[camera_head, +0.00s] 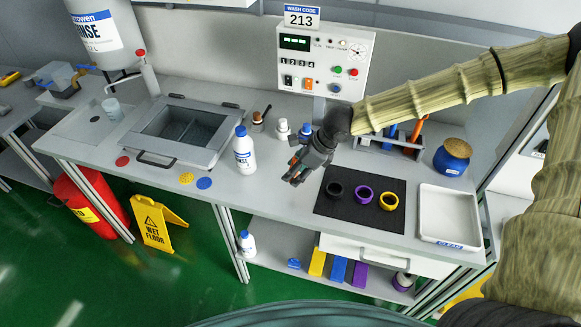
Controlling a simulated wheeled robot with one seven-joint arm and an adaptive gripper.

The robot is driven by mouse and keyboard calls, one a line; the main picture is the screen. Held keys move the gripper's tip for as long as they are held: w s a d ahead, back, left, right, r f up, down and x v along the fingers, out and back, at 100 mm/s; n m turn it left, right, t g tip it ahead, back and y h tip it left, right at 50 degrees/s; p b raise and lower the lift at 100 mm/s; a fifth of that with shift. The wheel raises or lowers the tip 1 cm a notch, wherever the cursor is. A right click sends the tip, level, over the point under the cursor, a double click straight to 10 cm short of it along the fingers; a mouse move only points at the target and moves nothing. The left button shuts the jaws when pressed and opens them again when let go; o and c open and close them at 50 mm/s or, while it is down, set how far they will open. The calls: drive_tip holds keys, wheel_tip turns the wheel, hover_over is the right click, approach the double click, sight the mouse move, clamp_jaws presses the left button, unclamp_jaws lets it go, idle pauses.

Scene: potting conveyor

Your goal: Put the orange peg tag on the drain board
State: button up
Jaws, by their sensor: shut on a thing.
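My gripper (291,180) is over the worktop, between the white bottle and the black mat, pointing down and left. Its jaws are shut on a small orange thing (293,161), of which only a bit shows. It looks like the orange peg tag, but the fingers hide most of it. The drain board (78,128) seems to be the pale recessed panel left of the sink, at the far left of the worktop. A clear cup stands on it. My gripper is well to the right of this board.
Between gripper and board are a white bottle (244,152) and the sink (182,128) with its raised rim. Red (122,161), yellow (186,178) and blue (204,183) discs lie along the front edge. Three rings lie on the black mat (345,207); a white tray (449,213) stands right.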

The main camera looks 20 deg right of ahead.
drive_tip(key=shift+w+a+f+p, duration=0.15)
drive_tip(key=shift+w+p, duration=0.1)
drive_tip(key=shift+w, duration=0.65)
drive_tip(key=shift+w+a+f+p, duration=0.15)
drive_tip(key=shift+w+p, duration=0.1)
drive_tip(key=shift+w, duration=0.6)
drive_tip(key=shift+f+p, duration=0.45)
drive_tip(key=shift+f, duration=1.25)
drive_tip(key=shift+d+f, duration=0.1)
drive_tip(key=shift+f, duration=0.2)
drive_tip(key=shift+s+f, duration=0.2)
drive_tip(key=shift+f, duration=0.05)
drive_tip(key=o, duration=1.1)
drive_tip(key=shift+f, duration=0.15)
drive_tip(key=shift+w+f, duration=0.15)
